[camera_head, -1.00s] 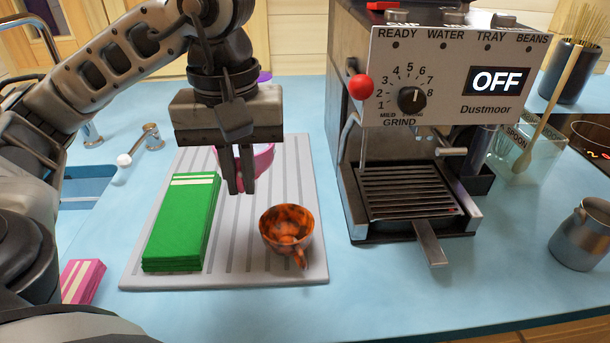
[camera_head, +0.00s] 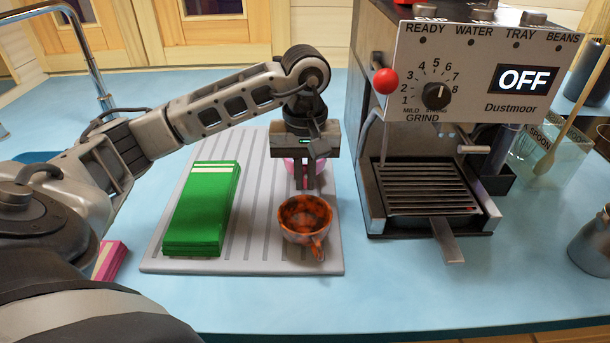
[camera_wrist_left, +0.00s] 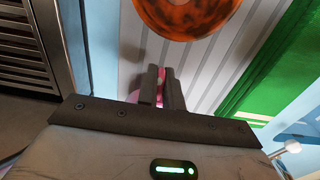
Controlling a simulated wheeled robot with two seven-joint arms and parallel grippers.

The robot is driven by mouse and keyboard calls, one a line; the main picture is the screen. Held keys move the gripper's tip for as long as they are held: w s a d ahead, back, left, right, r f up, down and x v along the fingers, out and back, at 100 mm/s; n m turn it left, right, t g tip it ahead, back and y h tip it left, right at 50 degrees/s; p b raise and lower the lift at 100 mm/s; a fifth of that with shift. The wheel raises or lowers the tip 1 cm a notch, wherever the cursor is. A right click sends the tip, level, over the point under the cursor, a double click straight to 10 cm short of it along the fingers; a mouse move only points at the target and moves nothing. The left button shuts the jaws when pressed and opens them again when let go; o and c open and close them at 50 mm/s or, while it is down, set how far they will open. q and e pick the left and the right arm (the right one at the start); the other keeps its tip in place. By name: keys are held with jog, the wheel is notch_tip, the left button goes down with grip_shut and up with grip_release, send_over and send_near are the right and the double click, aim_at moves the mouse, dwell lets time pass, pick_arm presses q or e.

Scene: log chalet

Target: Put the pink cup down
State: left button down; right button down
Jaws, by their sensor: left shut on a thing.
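The pink cup (camera_head: 291,163) is mostly hidden behind my left gripper (camera_head: 305,184), near the right edge of the grey ridged mat (camera_head: 250,245). My left gripper points down and is shut on the cup. In the left wrist view a bit of pink (camera_wrist_left: 160,86) shows between the close fingers (camera_wrist_left: 160,92). I cannot tell whether the cup touches the mat. My right gripper is not in view.
An orange-and-black mottled cup (camera_head: 304,218) stands on the mat just in front of my left gripper. A green folded cloth stack (camera_head: 200,210) lies on the mat's left. The coffee machine (camera_head: 425,150) stands close on the right. Bare blue counter (camera_head: 370,290) lies in front.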

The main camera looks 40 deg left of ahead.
pick_arm(q)
jog(key=shift+f, duration=0.5)
jog(key=c, duration=1.5)
grip_release()
jog(key=shift+c, duration=0.2)
notch_tip(320, 180, up, 12)
jog(key=p, duration=0.1)
jog(key=shift+r, duration=0.15)
